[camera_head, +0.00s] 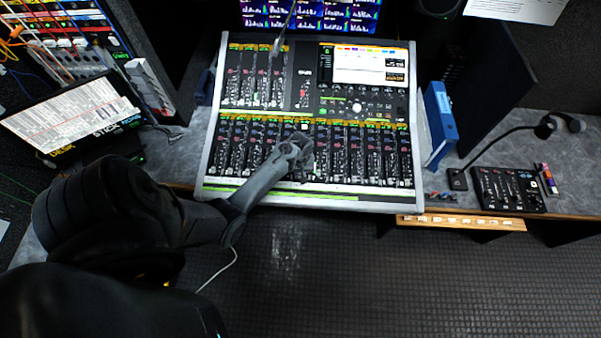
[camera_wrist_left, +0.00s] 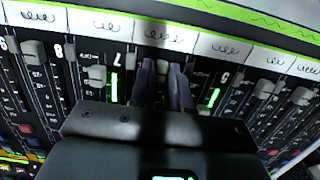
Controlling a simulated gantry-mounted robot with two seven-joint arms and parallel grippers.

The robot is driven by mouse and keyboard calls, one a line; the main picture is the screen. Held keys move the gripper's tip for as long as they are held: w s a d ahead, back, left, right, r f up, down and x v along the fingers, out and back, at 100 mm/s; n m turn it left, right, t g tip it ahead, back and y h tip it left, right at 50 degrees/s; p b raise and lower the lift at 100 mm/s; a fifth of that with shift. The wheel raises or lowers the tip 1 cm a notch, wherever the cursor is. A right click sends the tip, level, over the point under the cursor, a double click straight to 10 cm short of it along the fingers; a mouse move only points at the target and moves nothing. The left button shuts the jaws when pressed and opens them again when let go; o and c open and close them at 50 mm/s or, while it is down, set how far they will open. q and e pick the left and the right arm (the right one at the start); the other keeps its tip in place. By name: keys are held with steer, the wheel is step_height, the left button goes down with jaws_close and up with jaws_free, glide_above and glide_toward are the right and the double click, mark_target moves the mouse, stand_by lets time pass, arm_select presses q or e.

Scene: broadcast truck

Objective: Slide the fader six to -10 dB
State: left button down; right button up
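The mixing console (camera_head: 210,165) stands on the desk, with a lower row of faders. My left gripper (camera_head: 292,152) is low over the middle of that row. In the left wrist view, the two dark fingers of my left gripper (camera_wrist_left: 164,84) point down at the strip between those marked 7 and 5. A small grey cap, fader six (camera_wrist_left: 162,67), shows in the narrow gap between the fingers. Whether they press on it I cannot tell. The fingers and gripper body hide most of its track and number. My right gripper is not in view.
Fader seven's cap (camera_wrist_left: 97,75) and fader eight's cap (camera_wrist_left: 34,50) sit close by on one side. A thin gooseneck (camera_head: 283,30) hangs over the upper console. A blue binder (camera_head: 440,120) and a small black mixer (camera_head: 508,190) stand to the right.

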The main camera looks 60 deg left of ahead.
arm_select(q)
steer(key=w+a, duration=0.2)
steer(key=a, duration=0.1)
steer(key=w+a, duration=0.1)
steer(key=shift+a+r+b, duration=0.3)
steer(key=shift+r+b, duration=0.05)
steer(key=shift+r, duration=0.05)
steer(key=c, duration=1.4)
jaws_free()
steer(key=shift+o, duration=0.2)
steer(key=shift+r, duration=0.1)
step_height(320, 180, up, 11)
steer(key=p, duration=0.1)
steer(key=shift+f, duration=0.2)
steer(key=shift+s, duration=0.15)
